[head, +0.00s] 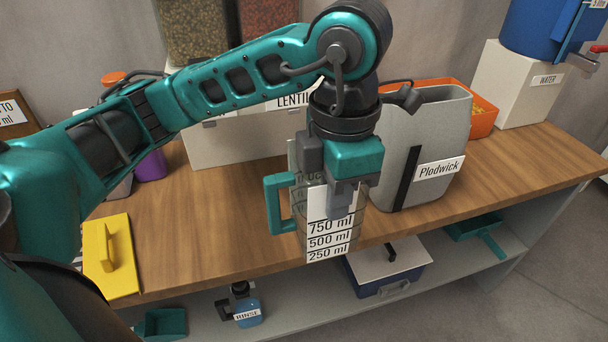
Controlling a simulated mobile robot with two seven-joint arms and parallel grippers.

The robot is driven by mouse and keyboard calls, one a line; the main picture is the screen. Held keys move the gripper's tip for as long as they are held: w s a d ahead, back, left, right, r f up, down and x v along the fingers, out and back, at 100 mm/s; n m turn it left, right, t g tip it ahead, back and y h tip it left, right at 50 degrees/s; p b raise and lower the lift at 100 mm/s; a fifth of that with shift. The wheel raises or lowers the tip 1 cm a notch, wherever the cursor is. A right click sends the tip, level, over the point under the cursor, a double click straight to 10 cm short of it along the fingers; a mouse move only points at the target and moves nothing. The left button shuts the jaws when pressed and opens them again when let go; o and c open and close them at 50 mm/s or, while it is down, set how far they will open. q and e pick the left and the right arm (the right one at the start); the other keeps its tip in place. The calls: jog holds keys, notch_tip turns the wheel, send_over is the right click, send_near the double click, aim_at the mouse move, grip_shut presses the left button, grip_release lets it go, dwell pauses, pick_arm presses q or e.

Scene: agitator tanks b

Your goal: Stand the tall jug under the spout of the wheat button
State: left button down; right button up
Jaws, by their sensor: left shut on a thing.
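The tall jug (338,235) is clear, with a teal handle (276,205) on its left and a white scale reading 750, 500 and 250 ml. My left gripper (342,208) is over the jug from above and is shut on it, hiding much of its upper part. The jug is at the front edge of the wooden counter; I cannot tell whether its base touches anything. Behind my arm is a white dispenser box (225,145) with a partly hidden label starting "LENTI". No wheat label or wheat button shows. My right gripper is not in view.
A grey bin (440,125) labelled Plodwick stands right of the jug. A yellow float (112,275) lies at the counter's left front. A blue tank (535,30) on a white WATER block (510,85) stands back right. The lower shelf holds a blue box (385,275) and RINSE bottle (247,308).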

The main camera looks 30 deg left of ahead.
pick_arm(q)
jog(key=w+a, duration=0.8)
jog(key=a, duration=0.2)
notch_tip(320, 180, down, 7)
jog(key=shift+w, duration=0.35)
jog(key=shift+a, duration=0.1)
jog(key=shift+f+b, duration=0.2)
jog(key=shift+b, duration=0.15)
jog(key=c, duration=1.3)
grip_release()
jog(key=shift+o, duration=0.2)
